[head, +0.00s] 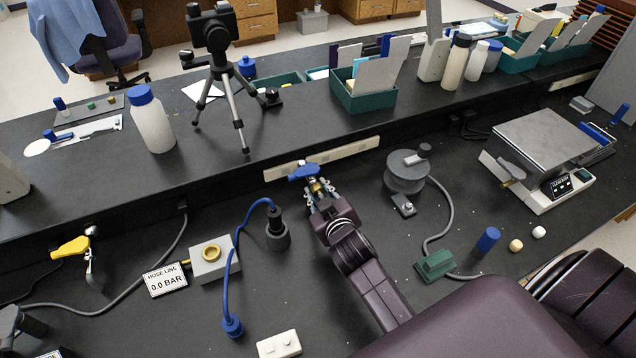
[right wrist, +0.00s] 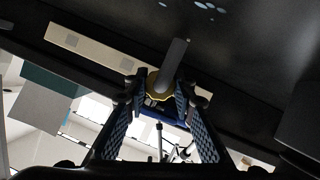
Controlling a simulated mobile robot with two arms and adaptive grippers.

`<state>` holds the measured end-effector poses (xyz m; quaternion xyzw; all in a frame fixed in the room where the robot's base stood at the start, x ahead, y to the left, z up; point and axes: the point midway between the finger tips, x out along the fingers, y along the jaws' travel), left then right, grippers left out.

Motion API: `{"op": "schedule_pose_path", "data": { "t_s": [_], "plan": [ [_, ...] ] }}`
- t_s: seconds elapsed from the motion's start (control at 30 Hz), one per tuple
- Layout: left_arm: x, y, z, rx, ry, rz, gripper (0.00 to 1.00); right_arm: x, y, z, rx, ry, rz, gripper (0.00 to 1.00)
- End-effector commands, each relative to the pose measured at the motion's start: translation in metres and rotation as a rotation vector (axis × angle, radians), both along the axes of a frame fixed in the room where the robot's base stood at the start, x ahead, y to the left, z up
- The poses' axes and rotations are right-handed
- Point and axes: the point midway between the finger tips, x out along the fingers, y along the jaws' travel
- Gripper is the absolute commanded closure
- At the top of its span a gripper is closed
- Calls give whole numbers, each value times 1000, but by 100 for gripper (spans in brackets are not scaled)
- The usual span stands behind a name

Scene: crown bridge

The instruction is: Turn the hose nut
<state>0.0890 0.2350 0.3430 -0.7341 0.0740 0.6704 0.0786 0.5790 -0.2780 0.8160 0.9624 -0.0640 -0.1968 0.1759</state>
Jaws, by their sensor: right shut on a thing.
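My right gripper (head: 318,191) is at the middle of the lower bench, near the raised shelf's front face. Its fingers are shut on a small brass fitting (head: 316,186) below a blue lever handle (head: 303,172). In the right wrist view the brass fitting (right wrist: 158,84) shows between the tips of the two ribbed fingers (right wrist: 158,104), with a grey bar-like part in front of it. The fingers hide part of the fitting, and I cannot tell whether it is turned. A blue hose (head: 236,250) arches to the left, near a sign (head: 165,280) reading "HOSE LINE 0.0 BAR". My left gripper is not in view.
A grey box with a yellow ring (head: 211,264) and a black cylinder (head: 277,236) stand left of my right arm. A round grey device (head: 406,172) with a cable stands close to its right. A yellow-handled tap (head: 70,247) is at the far left.

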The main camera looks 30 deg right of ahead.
Motion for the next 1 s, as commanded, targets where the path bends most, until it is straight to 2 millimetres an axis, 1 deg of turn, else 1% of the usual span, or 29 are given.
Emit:
{"op": "schedule_pose_path", "data": {
  "t_s": [0.03, 0.1, 0.3, 0.5, 0.63, 0.77, 0.87, 1.0],
  "plan": [
    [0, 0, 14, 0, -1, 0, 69, -1, -1, 6, 45, 2, 0, 100],
    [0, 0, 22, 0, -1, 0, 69, -1, -1, 5, 111, -1, 0, 100],
    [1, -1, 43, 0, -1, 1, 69, -1, -2, 4, 300, -13, 0, 100],
    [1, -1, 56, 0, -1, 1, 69, -1, -2, 2, 488, -24, 0, 100],
    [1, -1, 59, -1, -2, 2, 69, 0, -3, 1, 609, -32, 1, 100],
    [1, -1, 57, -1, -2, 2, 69, 0, -3, -1, 733, -39, 1, 100],
    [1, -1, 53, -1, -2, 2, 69, 0, -3, -3, 827, -44, 1, 100],
    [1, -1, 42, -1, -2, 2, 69, 0, -3, -5, 961, -53, 1, 100]
  ]
}}
